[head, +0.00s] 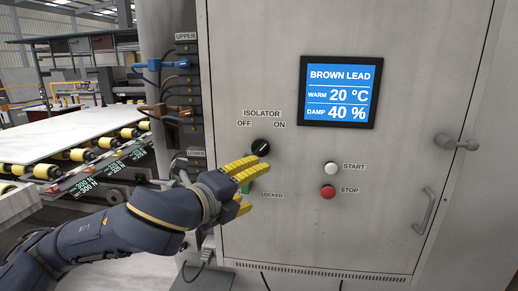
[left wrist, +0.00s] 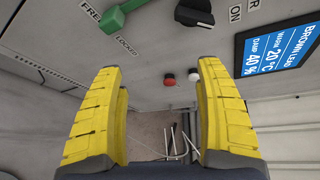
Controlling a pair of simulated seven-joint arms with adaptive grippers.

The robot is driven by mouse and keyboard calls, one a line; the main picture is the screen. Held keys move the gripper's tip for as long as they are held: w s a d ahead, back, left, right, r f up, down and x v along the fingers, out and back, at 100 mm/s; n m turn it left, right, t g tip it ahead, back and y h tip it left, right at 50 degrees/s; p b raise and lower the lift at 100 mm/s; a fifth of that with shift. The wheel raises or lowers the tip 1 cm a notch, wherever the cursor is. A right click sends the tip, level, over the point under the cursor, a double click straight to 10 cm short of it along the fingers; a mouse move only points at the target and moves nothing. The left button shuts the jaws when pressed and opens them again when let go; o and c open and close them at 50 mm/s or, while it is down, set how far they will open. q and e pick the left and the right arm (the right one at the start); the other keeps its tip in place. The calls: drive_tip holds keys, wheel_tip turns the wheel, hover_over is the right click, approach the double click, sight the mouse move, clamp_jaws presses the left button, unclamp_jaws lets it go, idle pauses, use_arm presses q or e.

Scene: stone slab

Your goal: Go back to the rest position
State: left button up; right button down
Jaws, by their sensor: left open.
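My left gripper (head: 250,182) is open and empty in front of the grey cabinet (head: 300,220), its yellow fingers just below the black isolator knob (head: 261,147). In the left wrist view the fingers (left wrist: 160,72) are spread apart with nothing between them. The knob also shows at the top of that view (left wrist: 195,12). A green lever (left wrist: 126,18) sits beside the LOCKED label; in the head view it is mostly hidden behind the fingers. My right gripper is in neither view.
A screen (head: 339,91) reads BROWN LEAD, 20 °C, 40 %. A white START button (head: 331,169) and red STOP button (head: 328,192) are right of the gripper. A blue plug (head: 154,65) and brown plug (head: 153,109) stick out at the left. A roller conveyor (head: 80,154) stands further left.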

use_arm(q)
drive_tip(key=s+a+f+n+y, duration=0.15)
drive_tip(key=a+f+n, duration=0.3)
drive_tip(key=f, duration=0.55)
drive_tip(key=s+a+f+n+y, duration=0.1)
drive_tip(key=a+f+n+y, duration=0.25)
drive_tip(key=f+n, duration=0.45)
drive_tip(key=s+a+f+n+y, duration=0.1)
drive_tip(key=s+a+f+n, duration=0.3)
drive_tip(key=f, duration=0.8)
drive_tip(key=s+a+f+n+g+y, duration=0.4)
drive_tip(key=s+a+f+g+y, duration=0.25)
drive_tip(key=s+a+f, duration=1.15)
drive_tip(key=s+d+f+g+h, duration=0.1)
drive_tip(key=s+d+f, duration=0.1)
drive_tip(key=f, duration=0.9)
drive_tip(key=s+d+f+h, duration=0.1)
drive_tip(key=d+f, duration=0.1)
drive_tip(key=f, duration=0.8)
drive_tip(key=s+d+f+g+h, duration=0.1)
drive_tip(key=s+d+f, duration=0.15)
drive_tip(key=f, duration=0.85)
drive_tip(key=s+f+n+g+h, duration=0.1)
drive_tip(key=s+f+n+g, duration=0.2)
drive_tip(key=s+f, duration=1.6)
drive_tip(key=shift+s+f+n, duration=0.35)
drive_tip(key=shift+s, duration=0.6)
